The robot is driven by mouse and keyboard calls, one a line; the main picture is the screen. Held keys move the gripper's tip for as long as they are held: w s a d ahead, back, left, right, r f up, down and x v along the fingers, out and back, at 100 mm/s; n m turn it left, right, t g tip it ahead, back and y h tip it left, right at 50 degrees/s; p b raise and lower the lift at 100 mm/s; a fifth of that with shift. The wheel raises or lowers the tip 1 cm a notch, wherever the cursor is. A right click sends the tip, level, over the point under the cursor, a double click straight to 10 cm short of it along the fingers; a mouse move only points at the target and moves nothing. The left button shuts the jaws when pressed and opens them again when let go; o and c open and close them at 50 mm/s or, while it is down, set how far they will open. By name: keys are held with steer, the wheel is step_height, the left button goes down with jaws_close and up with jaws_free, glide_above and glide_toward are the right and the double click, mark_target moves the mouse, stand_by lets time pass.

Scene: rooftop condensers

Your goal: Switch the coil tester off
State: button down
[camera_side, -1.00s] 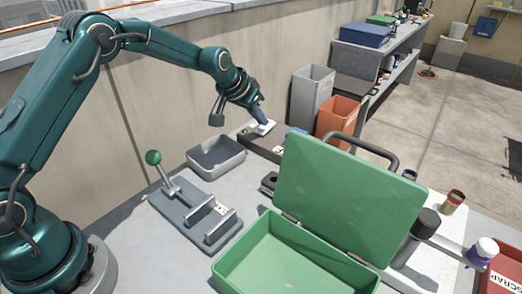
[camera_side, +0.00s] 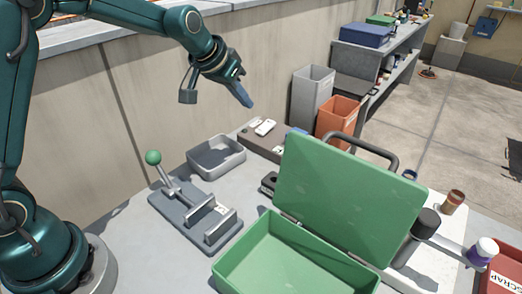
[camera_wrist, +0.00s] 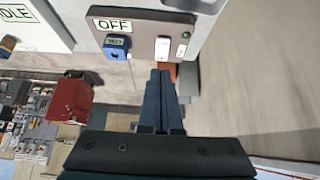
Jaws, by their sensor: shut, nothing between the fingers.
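A dark brown switch box (camera_side: 256,143) sits at the far end of the bench in the side view, partly hidden by the green lid. White switch parts (camera_side: 265,127) show on its top. I cannot tell which control is the coil tester's. My gripper (camera_side: 248,103) is shut and empty, above and apart from the box.
A grey tray (camera_side: 216,165) and a green-knobbed lever fixture (camera_side: 192,205) stand nearer me. An open green case (camera_side: 345,200) blocks the right side. Grey and orange bins (camera_side: 312,95) stand behind.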

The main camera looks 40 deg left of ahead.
steer(key=shift+s+r, duration=0.6)
steer(key=shift+s, duration=0.25)
steer(key=shift+s+r, duration=0.6)
steer(key=shift+s, duration=0.25)
